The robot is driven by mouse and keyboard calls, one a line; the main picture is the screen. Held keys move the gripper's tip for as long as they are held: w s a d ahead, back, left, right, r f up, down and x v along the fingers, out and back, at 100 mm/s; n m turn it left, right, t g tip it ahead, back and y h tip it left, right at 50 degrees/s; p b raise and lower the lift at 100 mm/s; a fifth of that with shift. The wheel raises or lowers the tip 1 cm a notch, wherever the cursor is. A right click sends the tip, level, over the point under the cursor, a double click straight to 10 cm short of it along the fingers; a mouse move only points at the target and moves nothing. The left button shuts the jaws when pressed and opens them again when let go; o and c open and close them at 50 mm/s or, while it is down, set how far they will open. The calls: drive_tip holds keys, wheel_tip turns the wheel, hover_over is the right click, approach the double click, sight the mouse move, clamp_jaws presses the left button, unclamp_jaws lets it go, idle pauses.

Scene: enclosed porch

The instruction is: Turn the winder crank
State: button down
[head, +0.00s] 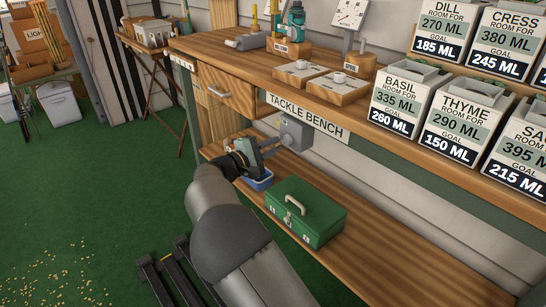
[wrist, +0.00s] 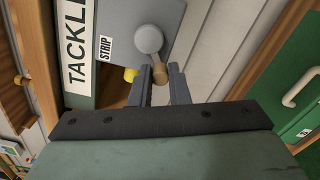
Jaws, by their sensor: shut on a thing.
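The winder looks like a grey box (head: 295,132) mounted under the front edge of the tackle bench, just right of my gripper. In the wrist view its crank (wrist: 149,40) shows as a round grey hub with a short arm ending in a wooden knob (wrist: 160,74). My gripper (head: 262,150) is at the crank. In the wrist view my gripper's fingertips (wrist: 161,72) stand on either side of the wooden knob and are shut on it. The crank's knob is hidden behind my gripper in the head view.
A green tackle box (head: 322,213) and a blue tray (head: 259,182) sit on the lower shelf close to my gripper. The bench top (head: 215,51) overhangs this spot. A drawer (head: 226,96) is to the left.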

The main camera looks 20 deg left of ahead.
drive_tip(key=shift+a+r+m+b, duration=0.1)
drive_tip(key=shift+r+m+b, duration=0.05)
drive_tip(key=shift+m+b, duration=0.45)
drive_tip(key=shift+a+r+m+b, duration=0.15)
drive_tip(key=shift+m+b, duration=0.3)
drive_tip(key=shift+m, duration=0.25)
drive_tip(key=c, duration=1.4)
unclamp_jaws()
drive_tip(key=shift+o, duration=0.2)
drive_tip(key=p+v, duration=0.3)
drive_tip(key=v, duration=1.4)
drive_tip(key=shift+s, duration=0.15)
